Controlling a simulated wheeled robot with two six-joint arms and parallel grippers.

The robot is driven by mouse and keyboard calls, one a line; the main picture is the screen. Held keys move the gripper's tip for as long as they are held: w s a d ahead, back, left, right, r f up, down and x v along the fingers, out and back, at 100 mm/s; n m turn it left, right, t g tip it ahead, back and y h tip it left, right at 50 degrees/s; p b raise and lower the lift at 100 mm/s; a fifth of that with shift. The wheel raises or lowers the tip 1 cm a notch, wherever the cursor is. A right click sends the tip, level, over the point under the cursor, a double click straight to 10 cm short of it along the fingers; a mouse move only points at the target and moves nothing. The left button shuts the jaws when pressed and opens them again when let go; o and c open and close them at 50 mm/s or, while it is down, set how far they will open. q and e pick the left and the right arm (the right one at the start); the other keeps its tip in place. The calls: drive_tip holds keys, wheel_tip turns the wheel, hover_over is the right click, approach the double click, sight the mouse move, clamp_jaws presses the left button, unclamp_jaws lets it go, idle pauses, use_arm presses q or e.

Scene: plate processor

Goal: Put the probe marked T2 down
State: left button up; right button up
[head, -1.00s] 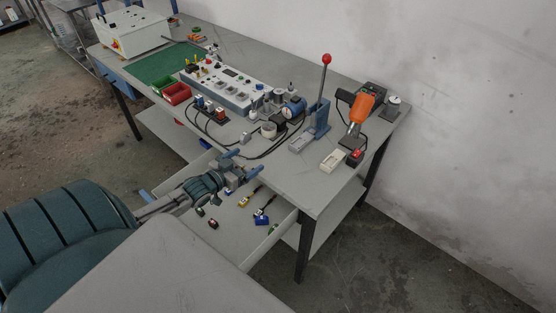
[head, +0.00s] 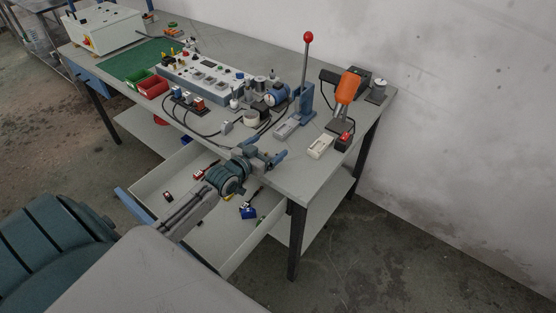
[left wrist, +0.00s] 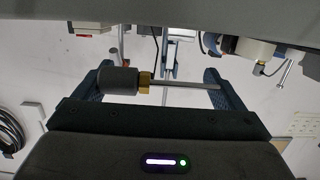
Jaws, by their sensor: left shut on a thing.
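My left gripper (head: 266,153) is over the front edge of the workbench, above the back of the open drawer. In the left wrist view its fingers (left wrist: 158,84) are shut on a probe (left wrist: 123,80) with a dark cylindrical handle, a brass collar and a thin metal rod. The probe lies crosswise between the two fingers, handle at the left and rod toward the right. No T2 mark can be read on it. In the head view the probe cannot be made out. My right gripper is not in view.
The open drawer (head: 226,252) holds several small items, including a blue one (head: 248,212). On the bench (head: 283,179) stand a lever press with a red knob (head: 308,37), an orange-handled tool (head: 347,87), a white box (head: 320,146) and a control panel (head: 190,78). Black cables lie near the gripper.

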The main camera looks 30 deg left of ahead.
use_arm(q)
drive_tip(key=shift+w+d, duration=0.85)
drive_tip(key=shift+d, duration=0.1)
drive_tip(key=f, duration=0.2)
drive_tip(key=d+f, duration=0.1)
drive_tip(key=shift+w+b, duration=0.3)
drive_tip(key=shift+w, duration=0.1)
drive_tip(key=shift+a+f, duration=0.1)
drive_tip(key=shift+f, duration=0.1)
drive_tip(key=shift+f, duration=0.1)
drive_tip(key=o, duration=0.7)
drive_tip(key=shift+f, duration=0.1)
